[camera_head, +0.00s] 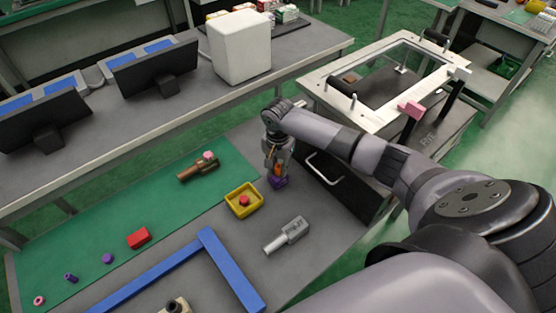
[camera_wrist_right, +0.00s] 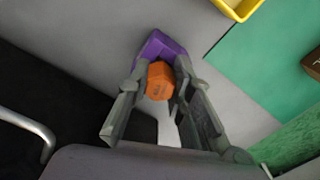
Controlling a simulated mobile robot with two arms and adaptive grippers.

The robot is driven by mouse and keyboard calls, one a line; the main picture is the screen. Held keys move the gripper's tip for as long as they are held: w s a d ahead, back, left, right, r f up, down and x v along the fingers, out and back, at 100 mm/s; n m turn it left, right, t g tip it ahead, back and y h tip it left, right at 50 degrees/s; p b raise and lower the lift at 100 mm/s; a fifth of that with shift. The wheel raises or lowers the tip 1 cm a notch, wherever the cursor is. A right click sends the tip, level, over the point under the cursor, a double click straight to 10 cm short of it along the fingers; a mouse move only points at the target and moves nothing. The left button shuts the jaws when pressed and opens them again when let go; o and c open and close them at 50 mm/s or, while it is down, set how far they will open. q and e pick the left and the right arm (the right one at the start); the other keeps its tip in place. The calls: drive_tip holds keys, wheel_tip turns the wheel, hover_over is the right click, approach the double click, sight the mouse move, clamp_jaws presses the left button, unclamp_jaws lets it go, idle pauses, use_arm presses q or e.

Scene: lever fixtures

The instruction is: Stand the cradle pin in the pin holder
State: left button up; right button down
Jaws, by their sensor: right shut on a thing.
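The cradle pin seems to be the orange hexagonal piece (camera_head: 278,169), which also shows in the right wrist view (camera_wrist_right: 160,82) between the fingertips. My right gripper (camera_head: 277,160) is shut on it and points down near the back right of the work table. A purple block (camera_head: 278,182), probably the pin holder, is just below the orange piece. In the right wrist view the purple block (camera_wrist_right: 162,45) sits just beyond the fingertips. I cannot tell whether the orange piece is seated in it or only over it. My left gripper is not in view.
A yellow tray (camera_head: 243,211) with a red piece stands left of my gripper. A grey tool (camera_head: 287,235) lies in front. A black drawer with a handle (camera_head: 325,168) is close on the right. Blue rails (camera_head: 230,272) and a green mat (camera_head: 120,222) lie left.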

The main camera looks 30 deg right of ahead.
sight(278, 166)
drive_tip(key=shift+s+f, duration=0.1)
drive_tip(key=shift+f, duration=0.1)
drive_tip(key=shift+s+a+f, duration=0.15)
drive_tip(key=shift+s+f, duration=0.15)
drive_tip(key=shift+f, duration=0.15)
drive_tip(key=c, duration=1.5)
unclamp_jaws()
drive_tip(key=shift+f, duration=0.1)
drive_tip(key=shift+c, duration=0.2)
drive_tip(key=shift+o, duration=0.5)
drive_tip(key=shift+w+f, duration=0.2)
drive_tip(key=shift+r, duration=0.1)
drive_tip(key=shift+w+r, duration=0.1)
drive_tip(key=shift+r, duration=0.45)
wheel_tip(278, 166, up, 13)
drive_tip(key=shift+f+p, duration=0.2)
drive_tip(key=shift+p, duration=0.2)
drive_tip(key=shift+w+f, duration=0.1)
